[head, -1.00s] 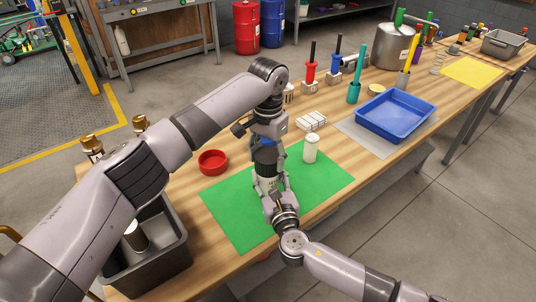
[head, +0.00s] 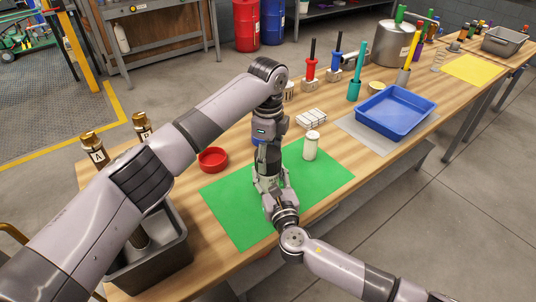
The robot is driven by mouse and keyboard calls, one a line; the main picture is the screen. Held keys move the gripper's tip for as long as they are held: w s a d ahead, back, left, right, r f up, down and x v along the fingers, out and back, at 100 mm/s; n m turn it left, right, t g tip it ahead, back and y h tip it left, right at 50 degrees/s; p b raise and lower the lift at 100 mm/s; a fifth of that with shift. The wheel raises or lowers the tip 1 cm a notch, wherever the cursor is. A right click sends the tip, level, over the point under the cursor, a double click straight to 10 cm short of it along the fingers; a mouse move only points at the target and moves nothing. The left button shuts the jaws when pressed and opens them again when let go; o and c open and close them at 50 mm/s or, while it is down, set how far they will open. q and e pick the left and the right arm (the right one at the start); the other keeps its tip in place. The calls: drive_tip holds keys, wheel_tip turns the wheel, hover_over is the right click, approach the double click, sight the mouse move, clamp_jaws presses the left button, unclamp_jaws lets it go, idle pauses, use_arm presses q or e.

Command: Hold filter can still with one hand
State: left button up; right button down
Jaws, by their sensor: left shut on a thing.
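A white cylinder with a pale lid (head: 311,146) stands upright on the green mat (head: 232,222), apart from both grippers. I cannot tell whether it is the filter can. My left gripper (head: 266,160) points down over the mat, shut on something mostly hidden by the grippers. A bit of blue (head: 258,140) shows beside its fingers. My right gripper (head: 266,182) reaches in from the front edge, close below the left one. Its fingers overlap the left gripper's in the picture, so whether it is open or shut is unclear.
A red bowl (head: 213,159) sits left of the mat. White blocks (head: 311,118) and a blue tray (head: 395,112) lie to the right. Two brown bottles (head: 93,142) and a dark bin (head: 150,268) stand at the left end. The mat's right part is mostly clear.

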use_arm(q)
drive_tip(key=m, duration=0.8)
drive_tip(key=shift+m, duration=0.4)
drive_tip(key=m, duration=1)
drive_tip(key=o, duration=1.1)
drive_tip(key=shift+o, duration=0.2)
